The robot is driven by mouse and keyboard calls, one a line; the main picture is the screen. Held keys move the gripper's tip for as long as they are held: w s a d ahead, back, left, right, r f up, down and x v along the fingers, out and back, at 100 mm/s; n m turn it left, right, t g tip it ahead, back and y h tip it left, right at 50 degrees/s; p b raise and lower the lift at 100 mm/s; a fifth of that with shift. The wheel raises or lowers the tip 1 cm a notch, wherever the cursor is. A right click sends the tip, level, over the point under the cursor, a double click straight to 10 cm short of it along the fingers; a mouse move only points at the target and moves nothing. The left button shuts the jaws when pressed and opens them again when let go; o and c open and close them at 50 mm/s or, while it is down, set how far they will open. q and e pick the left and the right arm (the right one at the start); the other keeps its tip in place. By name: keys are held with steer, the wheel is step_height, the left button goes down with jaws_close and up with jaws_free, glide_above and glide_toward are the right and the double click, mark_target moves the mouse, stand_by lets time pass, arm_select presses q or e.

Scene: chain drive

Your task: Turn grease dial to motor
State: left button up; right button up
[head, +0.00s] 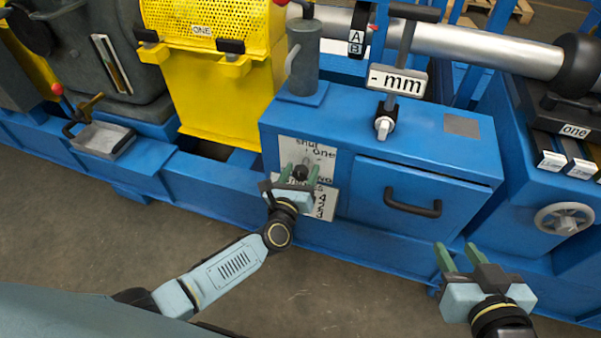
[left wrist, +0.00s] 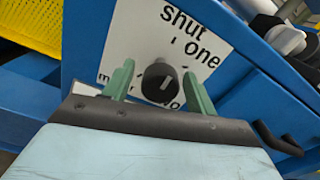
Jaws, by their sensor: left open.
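The grease dial is a dark round knob (left wrist: 160,82) on a white plate (left wrist: 205,40) with the words "shut" and "one". Lower lettering is partly hidden behind my gripper; an "m" shows at the lower left. A pale mark shows on the knob, but I cannot tell which label it points to. My left gripper (left wrist: 158,84) is open, with one green finger on each side of the knob and gaps visible. In the head view the left gripper (head: 301,174) is in front of the plate. My right gripper (head: 458,254) is open and empty at the lower right.
The plate is on a blue cabinet with a black drawer handle (head: 412,203) to its right. A handwheel (head: 564,219) is at the right. The floor in front is clear.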

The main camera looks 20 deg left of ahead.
arm_select(q)
steer(key=shift+c, duration=0.5)
steer(key=c, duration=0.9)
